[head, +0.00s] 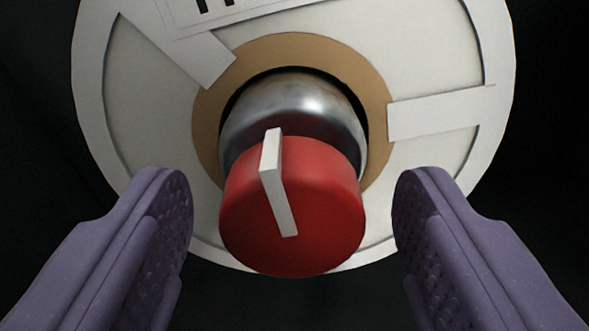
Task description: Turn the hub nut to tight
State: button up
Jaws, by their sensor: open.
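The hub nut appears as a red round knob (310,225) in the lower middle of the head view. A raised white pointer bar on its face points up and slightly left. Behind it is a shiny metal collar (295,105) inside a tan ring (215,95). My gripper (293,210) is open, with one purple finger on each side of the red knob. Gaps show between the knob and both fingers, so neither appears to touch it.
A large pale disc (430,60) lies behind the knob, with flat strips running outward from the ring. A plate with dark marks (215,8) is cut off at the top edge. The surroundings are dark.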

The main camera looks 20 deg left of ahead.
jog(key=shift+w, duration=0.1)
jog(key=c, duration=1.1)
jog(key=shift+o, duration=0.2)
jog(key=m, duration=0.4)
jog(key=shift+m, duration=0.4)
jog(key=m, duration=0.4)
jog(key=shift+m, duration=0.3)
jog(key=m, duration=0.4)
jog(key=shift+f, duration=0.1)
jog(key=shift+m, duration=2.2)
